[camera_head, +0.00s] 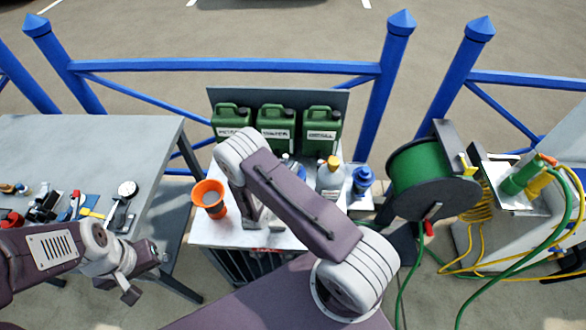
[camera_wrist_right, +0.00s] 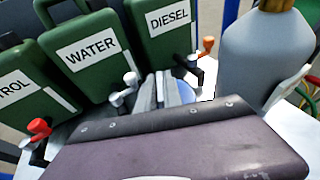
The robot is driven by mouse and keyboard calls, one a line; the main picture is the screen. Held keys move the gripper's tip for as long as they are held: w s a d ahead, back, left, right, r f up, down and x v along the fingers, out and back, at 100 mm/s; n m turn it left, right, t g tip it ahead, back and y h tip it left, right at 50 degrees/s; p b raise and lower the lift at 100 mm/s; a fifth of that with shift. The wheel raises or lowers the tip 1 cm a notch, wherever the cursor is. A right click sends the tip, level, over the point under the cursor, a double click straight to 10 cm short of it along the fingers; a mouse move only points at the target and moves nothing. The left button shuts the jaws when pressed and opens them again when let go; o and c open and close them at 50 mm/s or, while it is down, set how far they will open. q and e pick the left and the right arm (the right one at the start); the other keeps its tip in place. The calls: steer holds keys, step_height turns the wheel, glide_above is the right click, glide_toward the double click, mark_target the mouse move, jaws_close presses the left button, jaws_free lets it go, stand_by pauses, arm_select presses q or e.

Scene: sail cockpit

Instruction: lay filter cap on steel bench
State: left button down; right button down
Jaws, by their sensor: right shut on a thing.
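The steel bench (camera_head: 95,150) with a grey top is at the left in the head view, with several small items along its near part. My right gripper (camera_wrist_right: 170,92) is shut, low in front of the green cans in the right wrist view. A small blue piece (camera_wrist_right: 187,91) shows at its fingers, partly hidden; I take it for the filter cap but cannot see its shape. In the head view my right arm hides this gripper and what it holds. My left gripper (camera_head: 146,276) is open and empty, at the near right corner of the steel bench.
The steel bench's far part is clear.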

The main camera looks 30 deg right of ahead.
steer(key=shift+f, duration=0.15)
steer(key=c, duration=1.5)
jaws_free()
